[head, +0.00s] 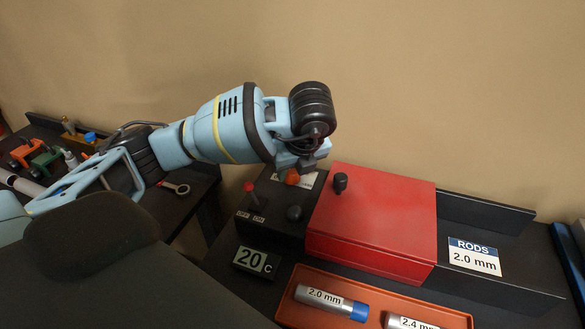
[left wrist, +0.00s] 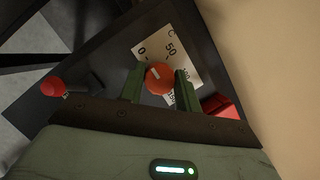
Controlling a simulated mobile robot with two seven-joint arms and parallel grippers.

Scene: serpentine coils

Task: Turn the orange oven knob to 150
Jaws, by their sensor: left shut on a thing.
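The orange oven knob (head: 292,177) sits on the black control box beside the red oven. In the left wrist view the knob (left wrist: 159,78) is round, with a white mark toward the "0" side of its white dial plate (left wrist: 152,47). The numbers 0 and 50 and a C can be read; the rest of the plate is partly covered. My left gripper (head: 300,165) is over the knob, its two green fingers (left wrist: 158,85) shut on it from both sides. The temperature display (head: 256,262) reads 20 C. My right gripper is not in view.
A red-tipped lever (head: 249,187) and a black knob (head: 294,213) stand on the same box, close to the orange knob. The red oven lid (head: 371,218) is right of it. An orange tray (head: 291,309) with labelled rods lies in front.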

